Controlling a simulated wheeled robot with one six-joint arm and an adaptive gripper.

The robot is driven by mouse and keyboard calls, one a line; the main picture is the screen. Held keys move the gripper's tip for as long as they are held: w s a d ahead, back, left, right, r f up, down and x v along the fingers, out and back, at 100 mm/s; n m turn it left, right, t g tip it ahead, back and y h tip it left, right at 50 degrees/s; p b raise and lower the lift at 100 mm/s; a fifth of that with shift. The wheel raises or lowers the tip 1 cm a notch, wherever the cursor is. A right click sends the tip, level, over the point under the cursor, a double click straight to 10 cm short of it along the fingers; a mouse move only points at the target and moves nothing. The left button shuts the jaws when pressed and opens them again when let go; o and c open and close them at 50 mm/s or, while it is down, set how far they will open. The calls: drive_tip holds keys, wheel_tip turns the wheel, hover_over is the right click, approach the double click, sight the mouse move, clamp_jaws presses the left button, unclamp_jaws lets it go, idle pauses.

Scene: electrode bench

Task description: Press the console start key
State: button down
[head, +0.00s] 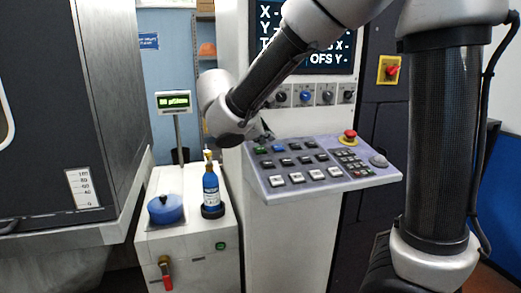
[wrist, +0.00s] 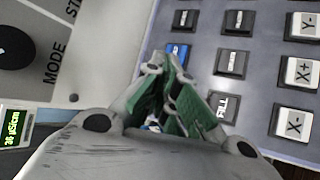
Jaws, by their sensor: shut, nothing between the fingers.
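The console (head: 325,190) is a grey sloped panel with rows of keys. A green key (head: 260,150) sits at its back left corner, beside a blue key (head: 279,148); I cannot read a start label on either. My gripper (head: 267,136) is just above and behind these two keys. In the wrist view my gripper (wrist: 172,75) has its green-padded fingers brought together at the tips, with nothing held. The blue key (wrist: 178,51) shows partly beside the fingertips. The green key is not clearly seen there and may be hidden by the fingers. Contact with a key cannot be told.
A red emergency button (head: 349,136) stands at the console's back right. Rotary knobs (head: 306,96) and a screen (head: 330,62) are on the upright panel behind. A blue bottle (head: 211,188) and a small display (head: 173,101) on a post stand left of the console.

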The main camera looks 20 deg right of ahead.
sight(265, 157)
drive_tip(key=shift+f, duration=0.1)
idle(0.4)
drive_tip(key=shift+w+f, duration=0.1)
drive_tip(key=shift+f, duration=0.2)
drive_tip(key=shift+w+f, duration=0.1)
drive_tip(key=shift+f, duration=0.3)
idle(0.6)
drive_tip(key=shift+r, duration=0.15)
drive_tip(key=shift+s+r, duration=0.2)
drive_tip(key=shift+r, duration=0.45)
drive_tip(key=shift+s+r, duration=0.25)
drive_tip(key=shift+r, duration=1)
drive_tip(key=shift+s+r, duration=0.25)
drive_tip(key=shift+r, duration=0.95)
